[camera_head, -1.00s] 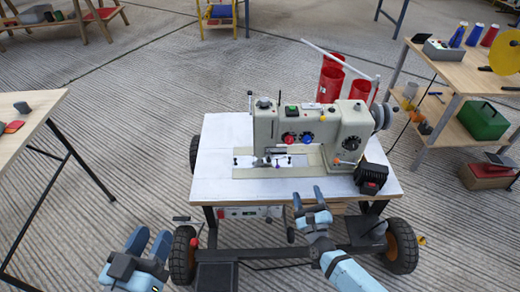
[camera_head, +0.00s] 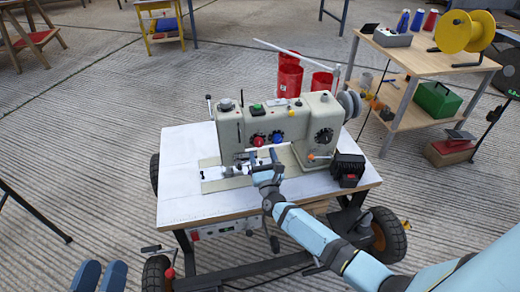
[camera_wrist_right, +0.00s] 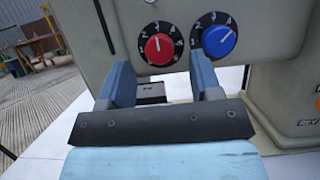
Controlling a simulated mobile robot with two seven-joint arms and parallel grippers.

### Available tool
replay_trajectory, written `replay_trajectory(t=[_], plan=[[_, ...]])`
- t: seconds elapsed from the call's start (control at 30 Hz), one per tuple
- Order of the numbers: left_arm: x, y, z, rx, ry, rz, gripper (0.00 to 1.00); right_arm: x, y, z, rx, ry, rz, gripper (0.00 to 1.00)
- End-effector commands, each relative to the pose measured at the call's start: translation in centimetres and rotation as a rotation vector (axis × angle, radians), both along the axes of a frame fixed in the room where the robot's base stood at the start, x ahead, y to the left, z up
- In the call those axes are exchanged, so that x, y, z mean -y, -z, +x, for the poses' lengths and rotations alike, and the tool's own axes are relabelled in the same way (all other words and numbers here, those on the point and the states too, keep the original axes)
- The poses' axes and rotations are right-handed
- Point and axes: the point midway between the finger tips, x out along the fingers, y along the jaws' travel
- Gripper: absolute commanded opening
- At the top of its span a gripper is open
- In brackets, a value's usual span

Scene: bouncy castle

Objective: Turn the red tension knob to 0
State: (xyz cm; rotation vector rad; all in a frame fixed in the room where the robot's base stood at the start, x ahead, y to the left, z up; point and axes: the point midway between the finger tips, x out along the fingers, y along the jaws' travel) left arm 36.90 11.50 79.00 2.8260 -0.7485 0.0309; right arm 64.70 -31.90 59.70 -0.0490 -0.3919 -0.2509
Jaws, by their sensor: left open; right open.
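The red tension knob (camera_head: 258,140) is on the front of the beige sewing machine (camera_head: 320,118). In the right wrist view the red knob (camera_wrist_right: 160,49) sits on a black dial with white marks. Its white pointer is directed roughly upward; the exact number is too small to tell. A blue knob (camera_wrist_right: 219,41) is just to its right. My right gripper (camera_head: 262,160) is open in front of and slightly below the red knob. Its fingers (camera_wrist_right: 160,68) frame the knob from left and right in the wrist view, with nothing held. My left gripper (camera_head: 100,274) is open and empty at the lower left.
The machine stands on a white-topped wheeled cart (camera_head: 185,150). A black box (camera_head: 347,168) sits at its right. A wooden shelf table (camera_head: 420,60) is at the back right. The floor to the left is mostly clear.

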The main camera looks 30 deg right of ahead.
Motion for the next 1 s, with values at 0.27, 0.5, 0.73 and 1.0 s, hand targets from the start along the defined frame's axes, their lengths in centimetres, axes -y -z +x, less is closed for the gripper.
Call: replay_trajectory(t=[0.27,0.5,0.73,1.0], plan=[[0.1,0.6,0.0,-0.017,0.006,0.008,0.43,0.7,-1.0,2.5,-0.001,0.000,-0.001,0.58],[0.1,0.6,0.1,-0.021,0.007,0.011,0.43,0.7,-1.1,2.7,-0.002,-0.001,-0.001,0.58],[0.1,0.6,0.1,-0.018,0.006,0.011,0.43,0.7,-1.1,2.7,-0.001,-0.001,-0.001,0.22],[0.0,0.6,0.1,-0.018,0.006,0.012,0.43,0.7,-1.1,2.7,-0.003,0.001,-0.009,0.09]])
